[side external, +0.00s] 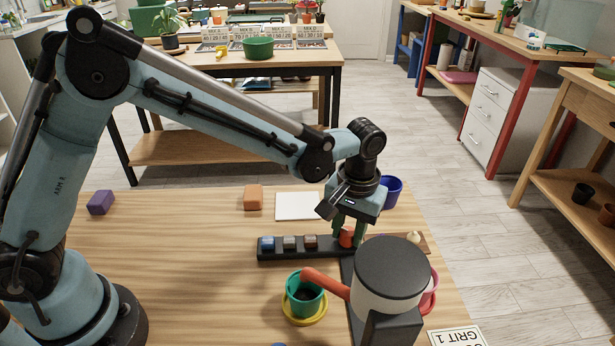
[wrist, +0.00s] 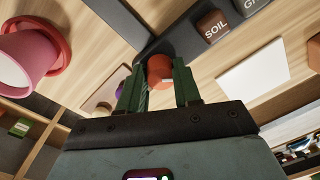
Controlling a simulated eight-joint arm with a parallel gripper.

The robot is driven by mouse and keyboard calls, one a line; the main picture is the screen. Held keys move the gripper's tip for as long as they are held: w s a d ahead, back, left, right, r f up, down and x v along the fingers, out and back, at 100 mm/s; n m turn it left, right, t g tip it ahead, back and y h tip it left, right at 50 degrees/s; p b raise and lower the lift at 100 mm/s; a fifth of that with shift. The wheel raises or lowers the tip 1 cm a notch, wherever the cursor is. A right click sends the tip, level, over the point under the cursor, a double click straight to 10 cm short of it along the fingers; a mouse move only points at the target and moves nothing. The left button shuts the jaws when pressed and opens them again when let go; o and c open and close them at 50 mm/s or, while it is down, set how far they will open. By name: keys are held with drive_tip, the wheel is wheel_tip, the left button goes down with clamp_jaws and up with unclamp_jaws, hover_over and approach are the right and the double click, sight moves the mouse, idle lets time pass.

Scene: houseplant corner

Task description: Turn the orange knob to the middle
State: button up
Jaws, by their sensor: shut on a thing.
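The orange knob (side external: 347,237) sits on the right part of a dark strip (side external: 275,254) on the wooden table. My gripper (side external: 347,232) points down over it with its green fingers on the knob's two sides. In the wrist view, the knob (wrist: 160,67) shows between the two fingertips of my gripper (wrist: 159,80), which is shut on it. The fingers hide parts of the knob, and I cannot read which way it is turned.
Several small blocks stand on the strip; one reads SOIL (wrist: 212,25). A green pot (side external: 306,293), blue cup (side external: 392,190) and white card (side external: 298,205) are near. The table's left is mostly clear.

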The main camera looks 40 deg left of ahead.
sight(349, 234)
drive_tip(key=shift+m, duration=0.3)
drive_tip(key=m, duration=0.4)
drive_tip(key=shift+m, duration=0.3)
drive_tip(key=shift+m+t, duration=0.3)
drive_tip(key=shift+m, duration=2)
drive_tip(key=o, duration=1)
drive_tip(key=shift+o, duration=0.2)
wheel_tip(349, 234, up, 12)
drive_tip(key=shift+s+d, duration=0.2)
drive_tip(key=shift+s, duration=0.05)
